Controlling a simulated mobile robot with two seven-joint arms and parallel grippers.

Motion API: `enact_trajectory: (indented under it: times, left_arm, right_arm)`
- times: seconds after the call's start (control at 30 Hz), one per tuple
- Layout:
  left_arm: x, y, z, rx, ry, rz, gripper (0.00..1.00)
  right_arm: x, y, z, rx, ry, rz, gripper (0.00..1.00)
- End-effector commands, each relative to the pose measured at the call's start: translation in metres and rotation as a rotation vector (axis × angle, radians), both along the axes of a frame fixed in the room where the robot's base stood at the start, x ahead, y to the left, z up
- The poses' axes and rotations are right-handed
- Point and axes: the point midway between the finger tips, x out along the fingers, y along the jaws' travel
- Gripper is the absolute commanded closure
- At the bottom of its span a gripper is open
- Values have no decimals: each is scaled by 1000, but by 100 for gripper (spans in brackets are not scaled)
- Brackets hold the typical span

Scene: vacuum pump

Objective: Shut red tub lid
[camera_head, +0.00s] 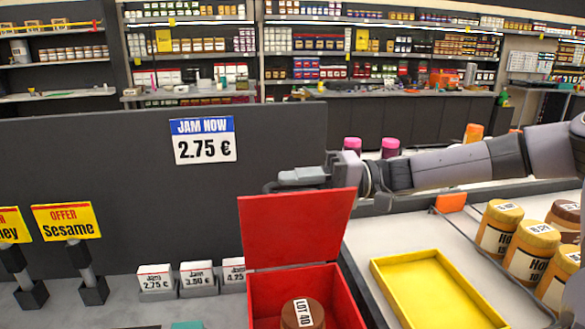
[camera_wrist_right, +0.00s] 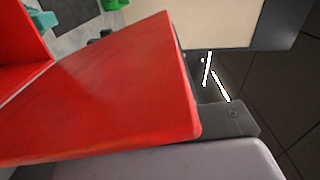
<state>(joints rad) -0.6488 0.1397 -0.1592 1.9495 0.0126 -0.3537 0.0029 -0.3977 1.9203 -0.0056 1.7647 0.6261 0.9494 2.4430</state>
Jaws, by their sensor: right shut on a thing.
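The red tub (camera_head: 345,295) stands at the bottom middle of the head view, with a brown-lidded jar (camera_head: 303,314) inside. Its red lid (camera_head: 293,228) stands raised at the back of the tub, so the tub is open. My right gripper (camera_head: 285,184) reaches in from the right and is at the lid's top edge, shut on the lid. In the right wrist view the lid (camera_wrist_right: 120,90) fills much of the picture, close against the gripper; the fingertips are partly hidden. My left gripper is not in view.
A yellow tray (camera_head: 436,290) and several brown jars (camera_head: 531,250) stand right of the tub. A dark panel with a price sign (camera_head: 204,140) rises behind. Small price cards (camera_head: 198,280) and offer signs (camera_head: 67,221) stand to the left.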

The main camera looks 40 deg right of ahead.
Motion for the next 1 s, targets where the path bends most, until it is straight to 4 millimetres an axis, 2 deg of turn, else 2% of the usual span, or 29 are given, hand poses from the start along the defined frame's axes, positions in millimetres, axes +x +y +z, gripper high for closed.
enact_trajectory:
  times: [0.03,0.4,0.97,1.0]
  left_arm:
    - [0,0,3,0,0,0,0]
    - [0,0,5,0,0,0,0]
    - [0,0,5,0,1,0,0]
    - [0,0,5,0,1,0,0]
  right_arm:
    - [-3,3,7,0,-27,3,100]
    - [-20,12,3,-52,-119,3,100]
    - [-23,14,1,-62,-134,6,100]
    - [-23,14,1,-62,-132,6,72]
